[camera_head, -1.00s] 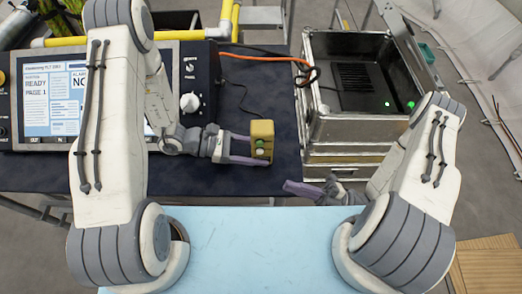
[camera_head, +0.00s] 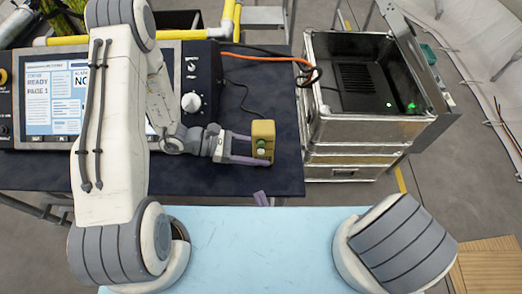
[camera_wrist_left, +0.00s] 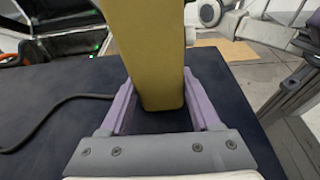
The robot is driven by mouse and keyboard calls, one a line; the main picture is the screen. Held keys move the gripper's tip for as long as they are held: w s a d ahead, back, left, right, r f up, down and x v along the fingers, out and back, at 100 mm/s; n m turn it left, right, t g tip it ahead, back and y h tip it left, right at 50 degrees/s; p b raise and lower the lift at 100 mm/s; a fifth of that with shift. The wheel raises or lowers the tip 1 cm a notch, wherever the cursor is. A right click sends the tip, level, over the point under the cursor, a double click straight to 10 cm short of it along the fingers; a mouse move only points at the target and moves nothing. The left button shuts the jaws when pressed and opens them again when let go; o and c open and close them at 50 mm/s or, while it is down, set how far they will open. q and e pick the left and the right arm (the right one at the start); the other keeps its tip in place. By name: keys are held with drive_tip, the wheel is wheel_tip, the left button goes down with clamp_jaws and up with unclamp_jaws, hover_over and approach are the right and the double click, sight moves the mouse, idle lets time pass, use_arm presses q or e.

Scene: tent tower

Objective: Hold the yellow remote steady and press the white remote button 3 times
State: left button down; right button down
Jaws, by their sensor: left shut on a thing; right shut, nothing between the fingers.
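The yellow remote (camera_head: 263,130) is a small upright box held above the dark table.
A control panel with a screen (camera_head: 55,98) and a white knob stands on the dark table (camera_head: 220,178) at left. An open metal case (camera_head: 350,130) with green lights stands at right. Orange and black cables lie between. A pale blue surface (camera_head: 260,250) fills the front.

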drive_tip(key=shift+w, duration=0.15)
approach(261, 152)
drive_tip(key=shift+w+a+r, duration=1.75)
drive_tip(key=shift+w, duration=0.15)
drive_tip(key=shift+w, duration=0.1)
idle(1.1)
drive_tip(key=shift+w, duration=0.3)
